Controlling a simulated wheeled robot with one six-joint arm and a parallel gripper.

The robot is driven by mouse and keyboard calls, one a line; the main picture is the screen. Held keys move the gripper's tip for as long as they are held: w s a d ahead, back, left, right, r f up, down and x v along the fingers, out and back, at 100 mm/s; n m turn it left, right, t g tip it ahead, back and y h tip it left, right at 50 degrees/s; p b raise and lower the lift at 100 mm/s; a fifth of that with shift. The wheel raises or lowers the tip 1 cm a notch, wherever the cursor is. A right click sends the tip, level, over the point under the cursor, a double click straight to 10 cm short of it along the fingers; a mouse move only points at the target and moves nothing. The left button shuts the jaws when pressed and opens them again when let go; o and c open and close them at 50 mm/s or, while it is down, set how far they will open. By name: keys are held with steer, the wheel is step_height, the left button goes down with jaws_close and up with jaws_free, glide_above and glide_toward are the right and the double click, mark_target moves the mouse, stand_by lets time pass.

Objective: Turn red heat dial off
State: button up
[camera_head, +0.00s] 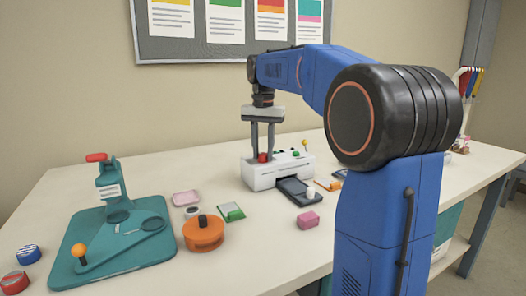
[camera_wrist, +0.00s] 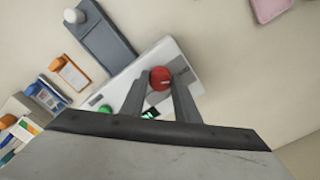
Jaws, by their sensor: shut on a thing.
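The red heat dial (camera_head: 262,157) sits on the top of the white laminator (camera_head: 264,178), toward its left end. It also shows in the wrist view (camera_wrist: 160,79) as a round red knob with a pale mark on its face. My gripper (camera_head: 262,153) points straight down at it. In the wrist view its two grey fingers (camera_wrist: 160,86) are on either side of the dial, shut on it. A green knob (camera_head: 295,153) is on the laminator to the right of the dial. The exact dial setting is too small to read.
A dark tray (camera_head: 294,190) with a white knob extends from the laminator's front. A pink block (camera_head: 308,222), an orange tape roll (camera_head: 203,233) and a teal press (camera_head: 112,225) stand nearer on the table. A yellow-tipped lever (camera_head: 305,143) rises behind the laminator.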

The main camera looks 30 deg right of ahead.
mark_target(263, 154)
steer(key=o, duration=1)
steer(key=shift+o, duration=0.2)
steer(key=shift+r, duration=0.1)
step_height(263, 154, up, 17)
steer(key=shift+r, duration=0.1)
